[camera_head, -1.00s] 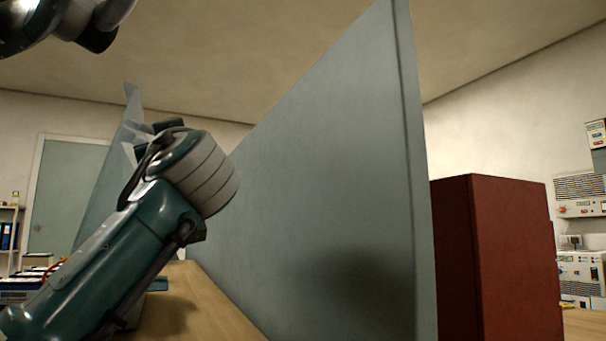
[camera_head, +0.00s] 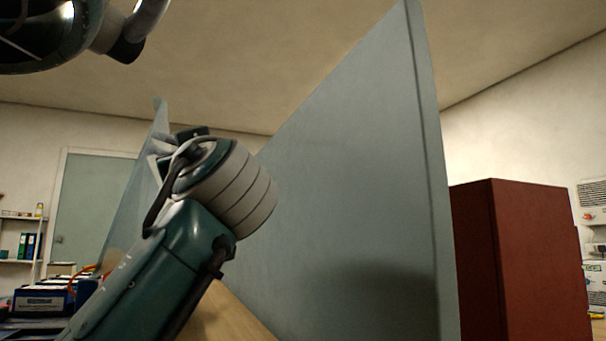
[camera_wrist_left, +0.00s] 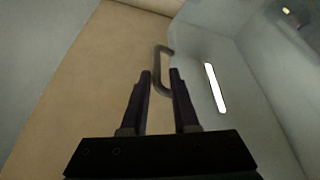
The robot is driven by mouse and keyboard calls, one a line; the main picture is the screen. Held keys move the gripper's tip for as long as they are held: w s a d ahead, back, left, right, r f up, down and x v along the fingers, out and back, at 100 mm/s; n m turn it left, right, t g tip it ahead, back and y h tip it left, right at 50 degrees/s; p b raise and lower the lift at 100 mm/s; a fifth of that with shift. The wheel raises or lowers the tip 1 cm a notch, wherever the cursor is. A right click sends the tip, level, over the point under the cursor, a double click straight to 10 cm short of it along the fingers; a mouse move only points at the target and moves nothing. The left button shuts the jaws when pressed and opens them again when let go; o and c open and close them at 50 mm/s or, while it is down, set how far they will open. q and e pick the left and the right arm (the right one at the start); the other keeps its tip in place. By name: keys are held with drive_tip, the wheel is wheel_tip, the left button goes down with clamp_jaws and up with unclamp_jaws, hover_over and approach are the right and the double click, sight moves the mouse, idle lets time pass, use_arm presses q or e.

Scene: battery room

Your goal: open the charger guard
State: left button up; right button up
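A grey C-shaped handle (camera_wrist_left: 162,68) stands by the edge of a pale grey-blue panel (camera_wrist_left: 225,95) in the left wrist view; the panel looks like the charger guard. My left gripper (camera_wrist_left: 160,73) is open, with its two dark fingers on either side of the handle's lower part. The right finger overlaps the handle; I cannot tell whether it touches. In the head view my left arm's wrist points up beside a thin translucent panel (camera_head: 140,190), and its fingers cannot be made out. My right gripper is not in view.
A tall grey partition (camera_head: 345,190) rises on the wooden bench (camera_head: 225,318) right of my arm. A dark red cabinet (camera_head: 520,260) stands farther right. Batteries (camera_head: 45,298) with orange cables sit at the lower left. A door (camera_head: 90,205) is in the back wall.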

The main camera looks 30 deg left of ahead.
use_arm(q)
drive_tip(key=v, duration=0.6)
drive_tip(key=shift+b, duration=0.4)
